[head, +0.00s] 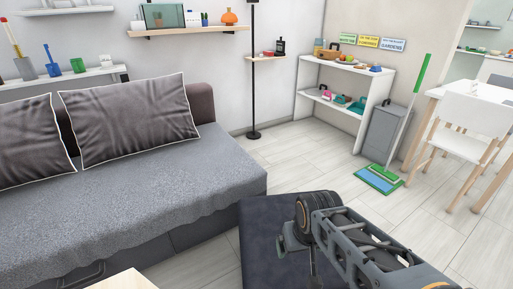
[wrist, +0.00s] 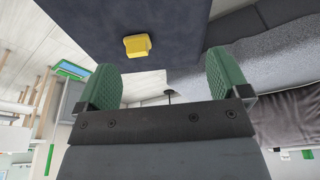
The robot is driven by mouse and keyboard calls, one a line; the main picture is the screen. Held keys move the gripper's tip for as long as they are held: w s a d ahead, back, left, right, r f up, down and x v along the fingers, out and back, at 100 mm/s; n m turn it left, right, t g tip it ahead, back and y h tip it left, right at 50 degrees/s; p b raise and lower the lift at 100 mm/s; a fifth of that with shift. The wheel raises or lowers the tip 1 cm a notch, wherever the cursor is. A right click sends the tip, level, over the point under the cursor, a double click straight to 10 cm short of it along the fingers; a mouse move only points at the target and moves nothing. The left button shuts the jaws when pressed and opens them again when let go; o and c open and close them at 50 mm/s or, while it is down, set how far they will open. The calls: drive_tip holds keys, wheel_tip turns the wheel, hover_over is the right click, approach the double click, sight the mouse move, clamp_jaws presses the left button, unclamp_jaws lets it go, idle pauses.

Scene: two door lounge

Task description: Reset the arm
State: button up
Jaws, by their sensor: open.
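My gripper (wrist: 163,76) shows in the wrist view with its two green ridged fingers spread wide apart and nothing between them. Beyond the fingertips, a small yellow object (wrist: 137,46) rests on a dark blue-grey padded surface. The gap between the fingers and the yellow object is clear. In the head view my arm extends over the dark ottoman (head: 262,222), bent low at the bottom centre right. The yellow object does not show in the head view, and my gripper is mostly hidden there by the arm.
A grey sofa (head: 190,170) with two dark cushions fills the left. A white shelf (head: 345,75) with small items, a grey bin (head: 382,130), a green mop (head: 380,179) and a white chair (head: 472,118) stand at the right. Bare floor (head: 310,160) lies between.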

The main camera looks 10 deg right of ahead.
drive_tip(key=w+p+v, duration=0.2)
drive_tip(key=p+v, duration=0.7)
drive_tip(key=v, duration=0.1)
drive_tip(key=w+r+p+v, duration=0.1)
drive_tip(key=w+p+v, duration=0.2)
drive_tip(key=p+v, duration=0.7)
drive_tip(key=w+r+p+v, duration=0.1)
drive_tip(key=w+p+v, duration=0.1)
drive_tip(key=p+v, duration=0.8)
drive_tip(key=shift+a+r+n+t, duration=0.2)
drive_tip(key=shift+r+n+t, duration=0.1)
drive_tip(key=shift+r+t, duration=0.15)
drive_tip(key=shift+w, duration=0.1)
